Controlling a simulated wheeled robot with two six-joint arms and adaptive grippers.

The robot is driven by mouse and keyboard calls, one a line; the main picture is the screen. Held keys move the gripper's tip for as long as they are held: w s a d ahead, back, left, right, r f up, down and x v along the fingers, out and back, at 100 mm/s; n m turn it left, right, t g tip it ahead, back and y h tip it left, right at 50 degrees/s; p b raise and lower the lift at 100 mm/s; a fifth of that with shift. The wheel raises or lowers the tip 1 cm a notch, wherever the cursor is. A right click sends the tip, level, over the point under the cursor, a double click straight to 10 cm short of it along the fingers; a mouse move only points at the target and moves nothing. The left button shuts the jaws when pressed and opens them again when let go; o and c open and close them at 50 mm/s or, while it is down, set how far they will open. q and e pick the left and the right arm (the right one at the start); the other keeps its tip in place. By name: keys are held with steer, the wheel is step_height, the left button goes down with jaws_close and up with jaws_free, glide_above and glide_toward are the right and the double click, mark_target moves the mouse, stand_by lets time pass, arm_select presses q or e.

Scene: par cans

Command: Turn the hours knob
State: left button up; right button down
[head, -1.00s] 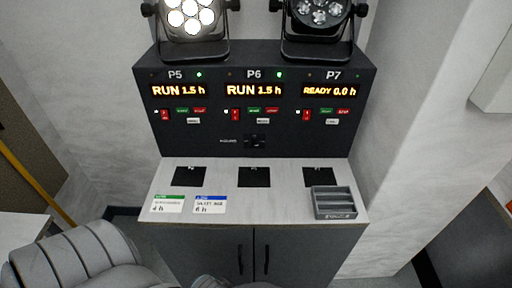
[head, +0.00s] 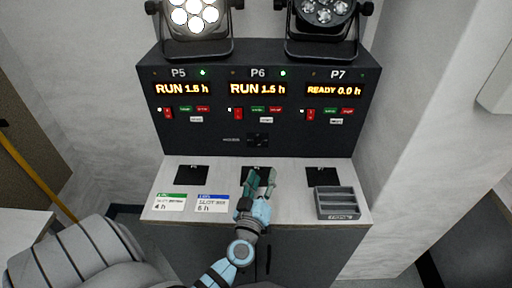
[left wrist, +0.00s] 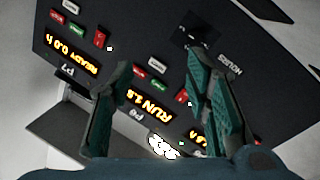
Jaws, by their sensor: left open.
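The hours knob (head: 258,140) is a small dark knob low in the middle of the black control panel (head: 200,143), beside a faint white label. It also shows in the left wrist view (left wrist: 201,34), near the upside-down HOURS label. My left gripper (head: 261,181) is open and empty over the middle dark square of the counter, below and in front of the knob. In the left wrist view its two teal fingers (left wrist: 163,75) stand apart, with the panel beyond them and the knob clear of them. My right gripper is not in view.
Displays read RUN 1.5 h for P5 (head: 184,89) and P6 (head: 258,89), READY 0.0 h for P7 (head: 335,90). Red switches and small buttons sit beneath. A grey tray (head: 338,213) and two cards (head: 171,203) lie on the counter (head: 290,208). Lamps stand on top.

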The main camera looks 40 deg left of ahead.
mark_target(257, 144)
arm_select(q)
steer(key=a, duration=0.1)
steer(key=a+f+n+g+y, duration=0.2)
steer(key=shift+s+a, duration=0.2)
steer(key=b+x, duration=0.3)
steer(key=x, duration=1)
steer(key=shift+w+a+r, duration=0.15)
steer(key=shift+w+a, duration=0.1)
jaws_close()
